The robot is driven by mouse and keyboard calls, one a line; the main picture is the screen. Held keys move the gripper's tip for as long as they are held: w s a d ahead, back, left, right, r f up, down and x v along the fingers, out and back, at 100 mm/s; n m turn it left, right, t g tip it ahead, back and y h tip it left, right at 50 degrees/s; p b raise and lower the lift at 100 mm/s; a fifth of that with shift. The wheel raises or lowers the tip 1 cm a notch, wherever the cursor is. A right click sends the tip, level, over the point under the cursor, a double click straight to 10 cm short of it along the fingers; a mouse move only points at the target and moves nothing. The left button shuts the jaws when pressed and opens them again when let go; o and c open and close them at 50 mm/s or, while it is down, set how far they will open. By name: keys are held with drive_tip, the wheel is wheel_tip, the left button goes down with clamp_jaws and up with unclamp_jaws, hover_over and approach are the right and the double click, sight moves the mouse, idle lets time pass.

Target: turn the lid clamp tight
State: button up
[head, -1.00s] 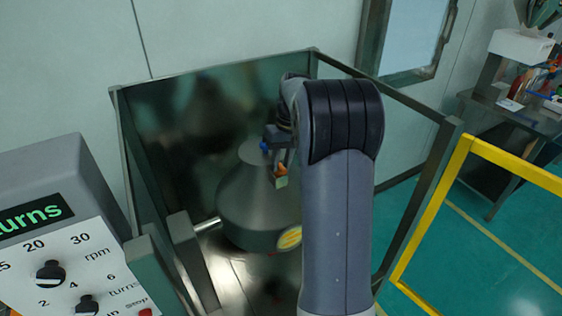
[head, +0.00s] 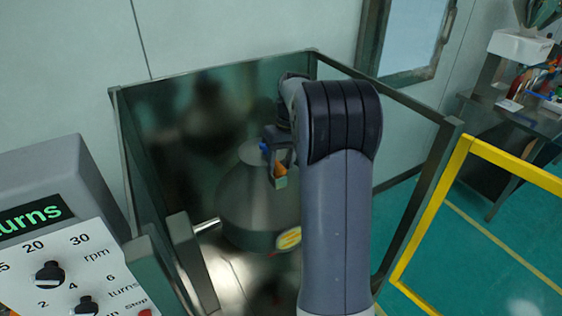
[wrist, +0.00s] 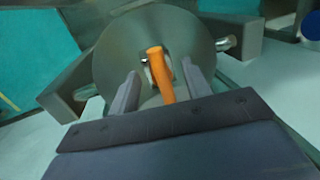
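The orange clamp handle (wrist: 161,75) stands over a round grey metal surface (wrist: 115,62) in the wrist view. My gripper (wrist: 160,82) has its two grey fingers apart, one on each side of the handle. A gap shows on the left; the right finger is close to the handle, and I cannot tell whether it touches. In the head view the grey cone-shaped vessel (head: 243,198) has a yellow label (head: 288,238). My gripper (head: 278,160) is at its upper right, with a small orange piece (head: 279,171) by it. My arm hides the vessel's right side.
Dark panels and posts (head: 447,150) enclose the vessel. A control panel (head: 75,255) with knobs and a green "turns" display stands at left. A yellow rail (head: 430,215) and a cluttered bench (head: 520,115) are at right. Open floor lies beyond the rail.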

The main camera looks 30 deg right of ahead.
wheel_tip(320, 180, up, 11)
drive_tip(key=d+b, duration=0.1)
drive_tip(key=d, duration=0.1)
drive_tip(key=shift+f, duration=0.2)
drive_tip(key=shift+w+f, duration=0.1)
idle(0.4)
drive_tip(key=f, duration=0.3)
drive_tip(key=a+f, duration=0.1)
drive_tip(key=f, duration=0.3)
drive_tip(key=a+f+p, duration=0.1)
drive_tip(key=f, duration=0.2)
drive_tip(key=shift+f, duration=0.25)
